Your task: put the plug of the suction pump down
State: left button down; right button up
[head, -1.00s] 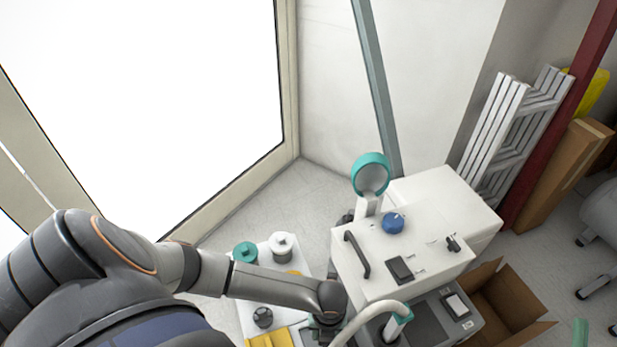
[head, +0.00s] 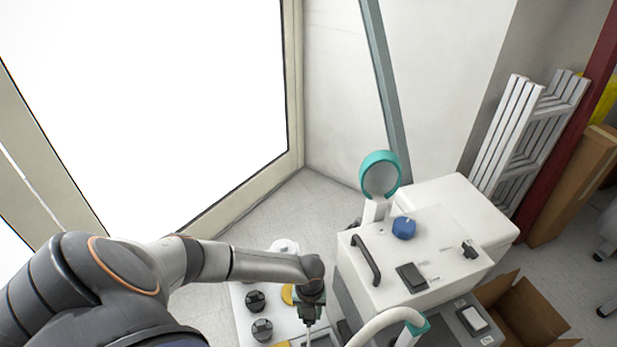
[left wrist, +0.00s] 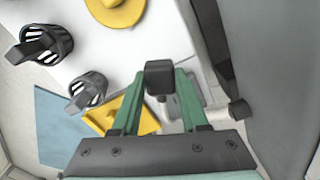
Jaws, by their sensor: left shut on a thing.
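My left gripper (head: 310,308) is above the white surface (head: 243,318), just left of the white machine. In the left wrist view its green fingers (left wrist: 158,82) are shut on a small dark block, the plug (left wrist: 159,72). The plug sticks out past the fingertips. Whether it touches the surface below cannot be told. The white machine (head: 440,258), likely the suction pump, has a blue knob, a black handle, a teal ring and a pale hose (head: 385,325). My right gripper is not in view.
Dark ribbed caps (head: 262,330) and a yellow round piece (left wrist: 118,8) are on the white surface, close to the gripper. A yellow piece (left wrist: 145,122) lies below the fingers. An open cardboard box (head: 525,310) and a folded ladder (head: 520,130) are at the right.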

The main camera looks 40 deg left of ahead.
aim_at(308, 318)
pick_arm(q)
jog(key=shift+w+a+f, duration=0.15)
jog(key=shift+a+f, duration=0.1)
jog(key=shift+f, duration=0.2)
notch_tip(308, 318, down, 3)
jog(key=shift+a+r+b, duration=0.15)
jog(key=shift+r+b, duration=0.05)
jog(key=shift+b, duration=1.05)
jog(key=shift+f, duration=0.3)
jog(key=shift+r, duration=0.1)
jog(key=shift+f+b, duration=0.55)
jog(key=shift+f, duration=0.1)
jog(key=shift+c, duration=2.1)
grip_release()
jog(key=shift+r, duration=0.15)
